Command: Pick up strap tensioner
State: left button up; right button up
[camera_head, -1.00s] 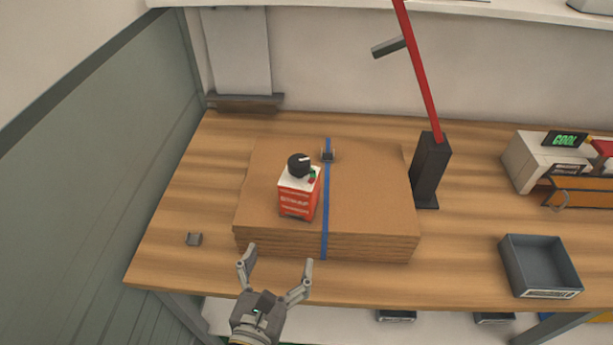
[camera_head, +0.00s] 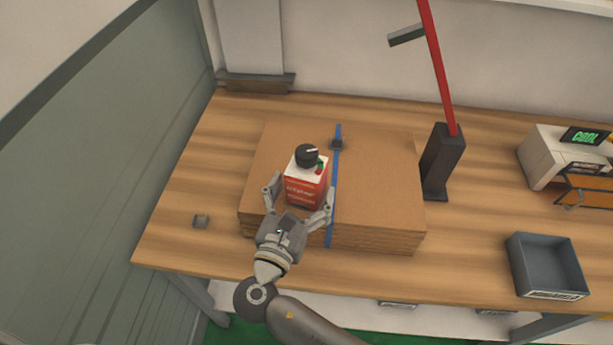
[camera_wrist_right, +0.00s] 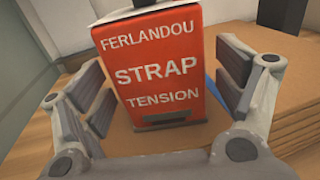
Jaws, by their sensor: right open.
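The strap tensioner (camera_head: 306,190) is a red box with a white top and a black knob. It stands upright on the cardboard stack (camera_head: 385,185), just left of the blue strap (camera_head: 333,190). In the right wrist view its red face (camera_wrist_right: 160,75) reads "FERLANDOU STRAP TENSION". My right gripper (camera_head: 298,198) is open, with its fingers on either side of the tensioner's lower part. In the wrist view, gaps show between both finger pads and the box. My left gripper is not in view.
A black stand (camera_head: 443,162) with a red pole is to the right. A grey tray (camera_head: 546,265) sits at the right front, and a white printer-like device (camera_head: 550,155) stands behind it.

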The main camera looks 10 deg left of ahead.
jog(key=shift+w+d, duration=0.15)
jog(key=shift+w, duration=0.5)
jog(key=c, duration=1.7)
jog(key=shift+r, duration=0.1)
jog(key=shift+c, duration=0.2)
jog(key=shift+r, duration=0.15)
